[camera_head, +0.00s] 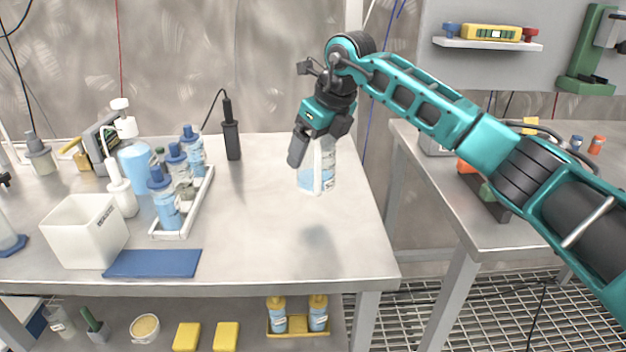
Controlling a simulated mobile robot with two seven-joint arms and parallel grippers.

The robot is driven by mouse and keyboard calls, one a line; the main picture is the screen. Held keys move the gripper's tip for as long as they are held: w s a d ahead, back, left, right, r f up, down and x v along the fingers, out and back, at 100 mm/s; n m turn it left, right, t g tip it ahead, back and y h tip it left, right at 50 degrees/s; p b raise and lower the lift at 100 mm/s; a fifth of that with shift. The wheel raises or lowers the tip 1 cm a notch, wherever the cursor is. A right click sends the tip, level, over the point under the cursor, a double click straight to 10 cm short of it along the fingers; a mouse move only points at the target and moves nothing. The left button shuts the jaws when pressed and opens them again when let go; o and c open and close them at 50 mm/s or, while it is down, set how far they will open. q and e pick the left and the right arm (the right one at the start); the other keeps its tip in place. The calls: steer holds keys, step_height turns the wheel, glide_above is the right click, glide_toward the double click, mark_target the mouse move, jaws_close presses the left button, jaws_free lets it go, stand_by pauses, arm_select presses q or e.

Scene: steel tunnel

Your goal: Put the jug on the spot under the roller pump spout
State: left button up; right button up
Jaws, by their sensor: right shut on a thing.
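My right gripper (312,150) reaches in from the right on a teal arm and points down. It is shut on a clear jug (318,178) with pale blue contents and a white strip. A dark shadow lies on the bench in front of the jug, so it seems to hang above the top. The gripper hides the jug's upper part. I cannot clearly make out the roller pump, its spout or the spot under it. My left gripper is not in view.
The left bench (270,255) is clear around the jug. A white tray (172,235) of blue-capped bottles, a white square bin (85,235), a blue mat (153,263) and a black upright tool (231,140) stand to the left. A gap separates the right bench (505,232).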

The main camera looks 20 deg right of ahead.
steer(key=shift+f+b, duration=0.4)
steer(key=shift+f, duration=2.65)
steer(key=shift+f, duration=0.1)
steer(key=shift+f, duration=0.15)
steer(key=o, duration=0.9)
